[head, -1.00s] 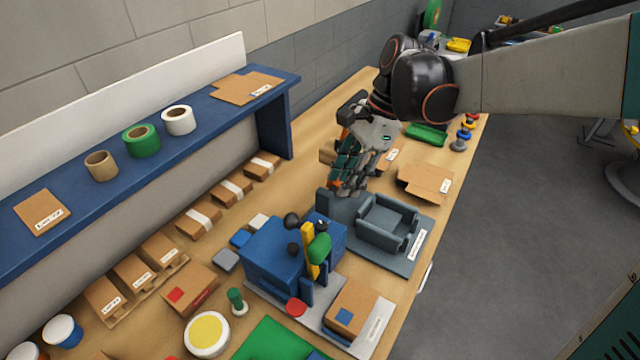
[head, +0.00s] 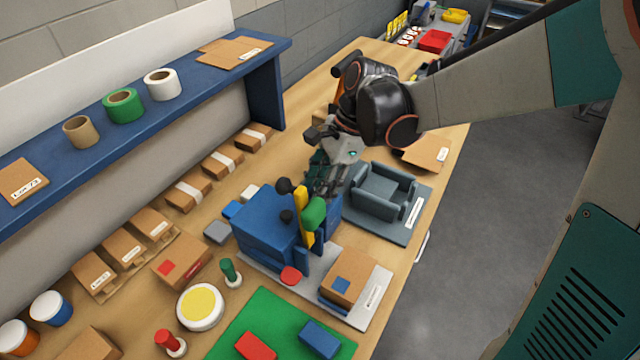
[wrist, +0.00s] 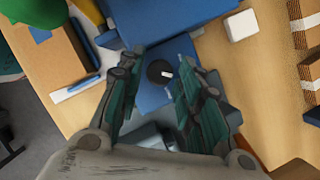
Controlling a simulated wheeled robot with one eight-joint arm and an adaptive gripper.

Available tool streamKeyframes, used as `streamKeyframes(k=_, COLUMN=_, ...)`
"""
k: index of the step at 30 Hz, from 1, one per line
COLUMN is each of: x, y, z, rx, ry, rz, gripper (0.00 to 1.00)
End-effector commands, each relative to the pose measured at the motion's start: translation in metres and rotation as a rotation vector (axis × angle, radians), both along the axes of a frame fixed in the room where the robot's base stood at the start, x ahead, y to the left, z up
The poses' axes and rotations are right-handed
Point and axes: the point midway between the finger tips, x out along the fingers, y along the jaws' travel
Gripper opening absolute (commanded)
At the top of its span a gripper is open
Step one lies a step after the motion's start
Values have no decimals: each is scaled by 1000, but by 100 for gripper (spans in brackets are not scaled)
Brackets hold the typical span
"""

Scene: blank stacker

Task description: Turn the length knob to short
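The blue machine (head: 262,226) stands on the bench with a yellow lever, a green handle (head: 314,213) and black round parts on it. In the wrist view a round black knob (wrist: 159,73) with a white mark sits on a blue face; the mark points right. I take it as the length knob; no lettering is readable. My gripper (head: 318,182) is at the machine's far side, pointing down at it. In the wrist view my gripper (wrist: 160,62) has its fingers apart, with the knob seen in the gap; contact is not visible. The head view hides this knob.
A grey cradle (head: 384,190) stands right of the machine, close to my gripper. A cardboard box (head: 350,277) lies in front. A blue shelf (head: 215,70) with tape rolls runs along the wall. A white block (wrist: 241,24) lies near the machine.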

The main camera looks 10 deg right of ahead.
Motion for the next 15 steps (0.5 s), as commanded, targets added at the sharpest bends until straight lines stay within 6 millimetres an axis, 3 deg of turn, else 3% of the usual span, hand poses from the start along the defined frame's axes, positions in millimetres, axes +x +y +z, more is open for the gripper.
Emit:
streamKeyframes(k=2, x=0, y=0, z=0, rx=0, ry=0, rz=0, gripper=33)
streamKeyframes(k=6, x=0, y=0, z=0, rx=0, ry=0, rz=0, gripper=3)
streamKeyframes(k=7, x=0, y=0, z=0, rx=0, ry=0, rz=0, gripper=0)
streamKeyframes(k=15, x=1, y=0, z=0, rx=-1, ry=0, rz=67, gripper=0)
